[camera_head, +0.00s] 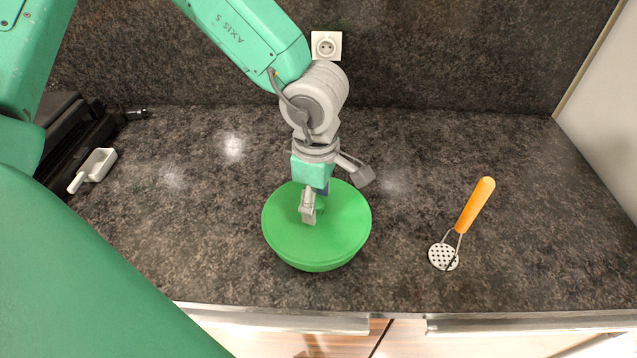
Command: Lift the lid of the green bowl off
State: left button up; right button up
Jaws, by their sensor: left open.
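The green bowl (313,264) stands upright on the dark stone counter, near the front middle. Its green lid (345,225) lies on top of it, covering the opening. My left gripper (335,197) is above the lid with its fingers spread wide. One finger reaches down over the lid's middle, and the other sticks out to the right near the lid's far edge. A small green part, which looks like the lid's knob, shows partly between them; the gripper hides the rest. I cannot tell whether a finger touches it. My right gripper is not in view.
A masher with an orange handle (474,205) lies to the right of the bowl. A white scoop (95,167) lies at the far left beside a black appliance (75,135). A wall socket (326,46) is on the back wall. The counter between bowl and masher is clear.

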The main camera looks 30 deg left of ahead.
pick_arm(q)
jog(key=shift+w+a+f, duration=0.1)
jog(key=shift+a+f, duration=0.05)
jog(key=shift+f, duration=0.35)
jog(key=shift+c, duration=0.5)
jog(key=c, duration=1)
grip_shut()
jog(key=shift+r, duration=0.1)
jog(key=shift+r+p, duration=0.95)
jog(key=shift+p, duration=0.45)
jog(key=shift+r, duration=0.1)
